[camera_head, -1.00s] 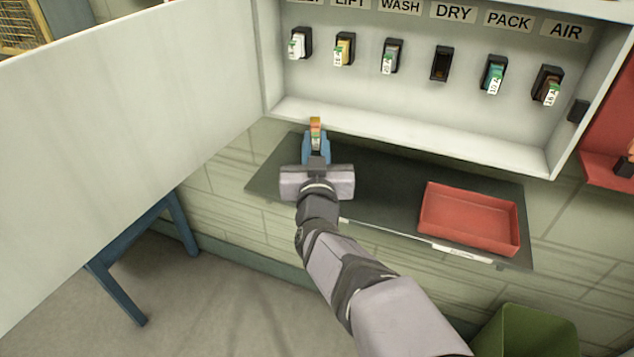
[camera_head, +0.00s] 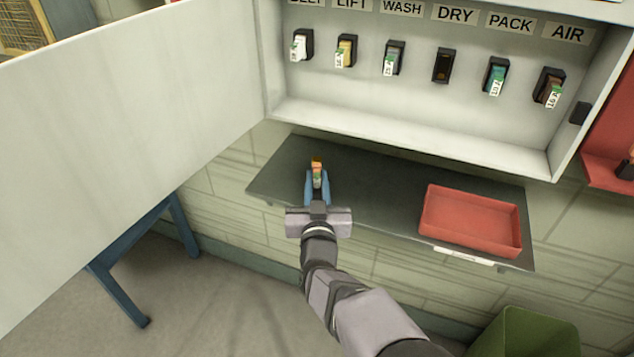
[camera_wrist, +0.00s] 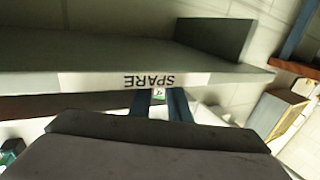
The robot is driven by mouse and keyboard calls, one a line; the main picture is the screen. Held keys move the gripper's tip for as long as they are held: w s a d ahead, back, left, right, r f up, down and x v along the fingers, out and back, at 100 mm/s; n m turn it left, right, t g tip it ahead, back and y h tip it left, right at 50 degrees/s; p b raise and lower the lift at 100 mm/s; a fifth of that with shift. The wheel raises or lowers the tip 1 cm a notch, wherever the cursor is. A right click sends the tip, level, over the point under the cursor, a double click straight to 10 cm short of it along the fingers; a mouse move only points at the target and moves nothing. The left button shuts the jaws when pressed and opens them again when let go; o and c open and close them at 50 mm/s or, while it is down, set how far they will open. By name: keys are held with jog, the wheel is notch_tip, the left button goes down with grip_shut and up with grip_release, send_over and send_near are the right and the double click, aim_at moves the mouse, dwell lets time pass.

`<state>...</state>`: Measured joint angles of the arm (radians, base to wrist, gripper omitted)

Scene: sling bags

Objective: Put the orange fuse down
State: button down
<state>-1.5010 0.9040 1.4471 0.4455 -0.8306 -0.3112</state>
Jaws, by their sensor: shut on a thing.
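The orange fuse (camera_head: 317,168) is held between the blue fingertips of my gripper (camera_head: 317,182), over the left part of the dark shelf (camera_head: 385,180) in the head view. I cannot tell from the head view how high it is above the shelf. In the wrist view, the blue fingers of my gripper (camera_wrist: 162,103) show with a small green and white part of the fuse (camera_wrist: 159,96) between them. The shelf edge with a "SPARE" label (camera_wrist: 150,81) lies just beyond them. Most of the fuse is hidden there.
A red tray (camera_head: 470,250) sits on the shelf's right part. The cabinet above holds several fuses in labelled sockets; the DRY socket (camera_head: 443,67) looks empty. The open cabinet door (camera_head: 130,130) stands at left. A green bin (camera_head: 525,335) is at lower right.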

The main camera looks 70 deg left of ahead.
jog(key=shift+f, duration=0.2)
jog(key=shift+f, duration=0.1)
jog(key=c, duration=1.7)
grip_release()
jog(key=shift+o, duration=0.2)
jog(key=shift+d, duration=0.1)
jog(key=b+v, duration=0.1)
jog(key=v, duration=1.1)
